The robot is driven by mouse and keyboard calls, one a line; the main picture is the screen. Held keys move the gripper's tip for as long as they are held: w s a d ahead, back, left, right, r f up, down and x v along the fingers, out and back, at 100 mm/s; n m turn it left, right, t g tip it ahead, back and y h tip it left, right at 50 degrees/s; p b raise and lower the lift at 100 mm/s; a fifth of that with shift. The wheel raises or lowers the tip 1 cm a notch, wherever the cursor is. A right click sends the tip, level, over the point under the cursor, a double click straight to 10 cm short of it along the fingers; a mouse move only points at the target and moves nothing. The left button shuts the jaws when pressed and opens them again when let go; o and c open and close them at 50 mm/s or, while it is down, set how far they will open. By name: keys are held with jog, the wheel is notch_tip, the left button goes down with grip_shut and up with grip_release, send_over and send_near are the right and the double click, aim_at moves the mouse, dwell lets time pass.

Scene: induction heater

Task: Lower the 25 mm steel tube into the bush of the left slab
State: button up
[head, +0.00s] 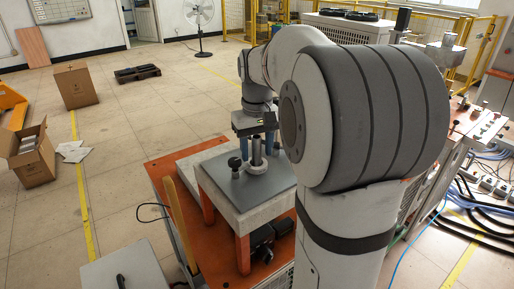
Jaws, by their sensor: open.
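The steel tube (256,146) is a short grey upright cylinder over the left slab (222,180). Its lower end meets a pale round bush (257,168) on the slab's top, and it looks seated there, though how deep I cannot tell. My gripper (257,152) points down from above, with one blue finger on each side of the tube. The fingers stand apart from the tube and are open. The tube's top is close under the gripper body and partly hidden.
A black knob (234,163) stands on the slab just left of the bush. The slab rests on an orange-legged stand over an orange table (171,166). My own arm hides the area to the right.

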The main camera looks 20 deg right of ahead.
notch_tip(320, 180, up, 8)
dwell(0.5)
jog(key=shift+f, duration=0.1)
dwell(0.4)
